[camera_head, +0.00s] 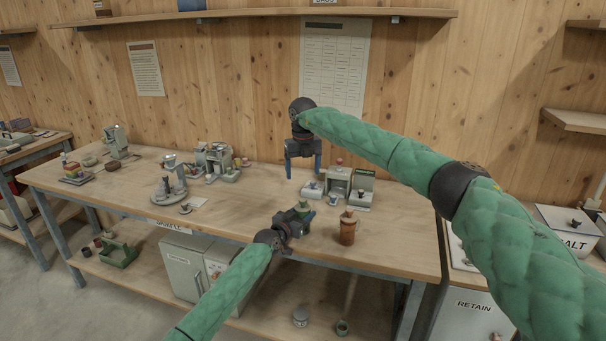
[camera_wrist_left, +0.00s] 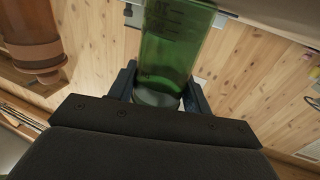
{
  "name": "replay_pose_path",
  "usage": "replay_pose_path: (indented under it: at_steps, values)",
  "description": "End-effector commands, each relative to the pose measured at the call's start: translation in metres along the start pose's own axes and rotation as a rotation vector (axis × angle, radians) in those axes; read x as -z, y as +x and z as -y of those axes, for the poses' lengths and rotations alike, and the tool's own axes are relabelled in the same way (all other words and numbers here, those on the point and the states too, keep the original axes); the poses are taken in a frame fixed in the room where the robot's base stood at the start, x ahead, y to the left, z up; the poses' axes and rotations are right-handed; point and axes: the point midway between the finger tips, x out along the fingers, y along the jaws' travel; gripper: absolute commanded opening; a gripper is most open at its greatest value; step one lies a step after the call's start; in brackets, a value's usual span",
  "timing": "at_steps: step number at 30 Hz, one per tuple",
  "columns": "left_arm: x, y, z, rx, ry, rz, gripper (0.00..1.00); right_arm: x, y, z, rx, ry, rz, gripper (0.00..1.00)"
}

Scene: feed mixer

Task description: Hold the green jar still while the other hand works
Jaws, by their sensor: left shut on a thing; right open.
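The green jar (camera_wrist_left: 176,45) is translucent with dark markings and a pale end, and fills the upper middle of the left wrist view. My left gripper (camera_head: 298,217) is shut on it, with one finger on each side, over the front part of the bench. In the head view the jar (camera_head: 302,208) is small and partly hidden by the gripper. My right gripper (camera_head: 303,166) is open and empty, pointing down above the bench, farther back than the jar and apart from it.
A brown jug (camera_head: 347,228) stands on the bench (camera_head: 262,223) just right of my left gripper. Small machines (camera_head: 338,180) stand behind it. A grey round stand (camera_head: 170,190) and other devices are to the left. A shelf (camera_head: 250,14) runs along the wall above.

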Motion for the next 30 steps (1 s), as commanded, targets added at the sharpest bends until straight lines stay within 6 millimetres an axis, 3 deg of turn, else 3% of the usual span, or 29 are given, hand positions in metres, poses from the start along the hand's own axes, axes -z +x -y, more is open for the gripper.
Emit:
replay_pose_path:
  at_steps: [21,30]
  values:
    - [0.0002,0.0001,-0.0002,0.000,0.000,0.000,0.08,0.0048,-0.0020,-0.0021,-0.019,-1.024,-0.018,0.79]
    - [0.0002,0.0001,-0.0002,0.000,0.000,0.000,0.08,0.0054,-0.0020,-0.0020,-0.024,-1.287,-0.018,0.79]
